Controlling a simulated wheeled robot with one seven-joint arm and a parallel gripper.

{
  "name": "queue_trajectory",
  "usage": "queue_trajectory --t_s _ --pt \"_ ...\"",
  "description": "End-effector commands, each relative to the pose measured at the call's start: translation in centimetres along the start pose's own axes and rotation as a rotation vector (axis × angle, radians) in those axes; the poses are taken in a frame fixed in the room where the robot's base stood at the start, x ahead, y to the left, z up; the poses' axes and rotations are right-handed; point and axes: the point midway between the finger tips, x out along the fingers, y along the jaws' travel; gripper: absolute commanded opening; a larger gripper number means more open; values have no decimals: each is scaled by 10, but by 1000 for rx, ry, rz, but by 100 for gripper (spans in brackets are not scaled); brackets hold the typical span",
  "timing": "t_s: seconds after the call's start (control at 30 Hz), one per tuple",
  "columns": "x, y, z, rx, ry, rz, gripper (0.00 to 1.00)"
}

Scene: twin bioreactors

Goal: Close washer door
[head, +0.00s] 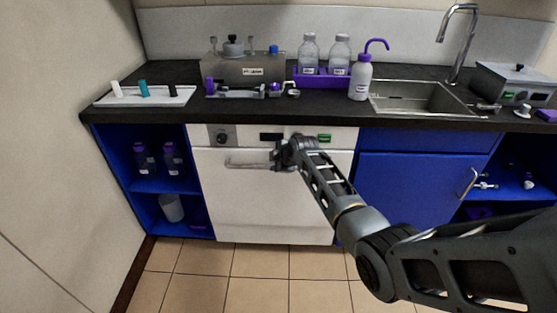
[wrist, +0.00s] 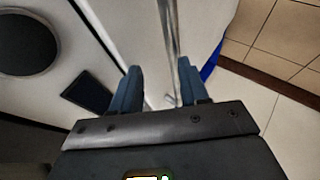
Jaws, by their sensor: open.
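The washer is a white front-loading unit under the counter, with its door (head: 262,208) upright and looking flush with the cabinet fronts in the head view. A metal bar handle (head: 245,165) runs across the door's top, and it also shows in the wrist view (wrist: 170,35). My gripper (head: 277,156) is at the right part of the handle. I cannot tell whether either finger touches the bar. My arm hides the handle's right end.
The control panel (head: 240,137) with a dark knob sits above the door. The black counter (head: 330,115) overhangs it, holding bottles and a metal device. Open blue shelves (head: 160,188) stand left and a blue cabinet (head: 410,190) right. The tiled floor (head: 255,262) in front is clear.

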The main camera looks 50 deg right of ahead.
Motion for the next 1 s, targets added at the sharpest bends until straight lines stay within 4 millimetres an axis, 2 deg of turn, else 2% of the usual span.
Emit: queue_trajectory --t_s 0.03,0.13,0.37,1.0 --pt "-10 3 -1 0 1 5 42" --pt "-22 0 -2 -1 1 -1 42" --pt "-40 -4 -3 -3 3 -8 42" --pt "-43 -7 -4 -4 4 -14 42"
